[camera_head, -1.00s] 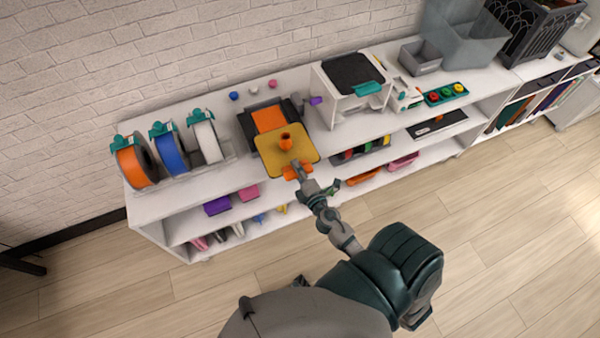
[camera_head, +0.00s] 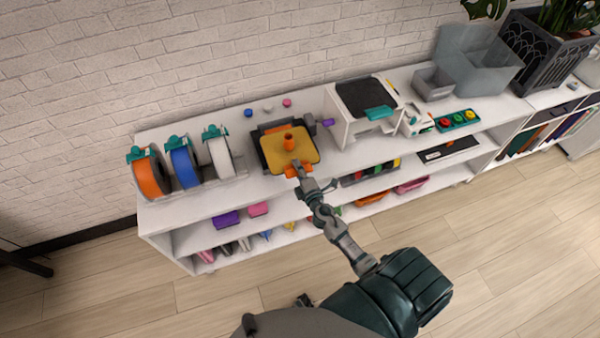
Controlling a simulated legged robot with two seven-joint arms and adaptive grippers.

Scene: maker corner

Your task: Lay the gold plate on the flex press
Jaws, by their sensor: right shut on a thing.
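The gold plate (camera_head: 300,155) is a flat square with rounded corners and an orange knob (camera_head: 289,141) standing on it. My right gripper (camera_head: 298,170) is shut on the plate at its near edge, by an orange part there. The flex press (camera_head: 262,149) is a dark, flat device on the shelf top. The plate covers most of the press and hides its orange pad except for a strip at the back. I cannot tell whether the plate touches the press or hangs just above it. My left gripper is not in view.
Orange, blue and white filament spools (camera_head: 182,163) stand left of the press. A white machine with a black top (camera_head: 366,98) stands close on the right. Small coloured knobs (camera_head: 267,107) lie behind. Bins and a planter fill the far right.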

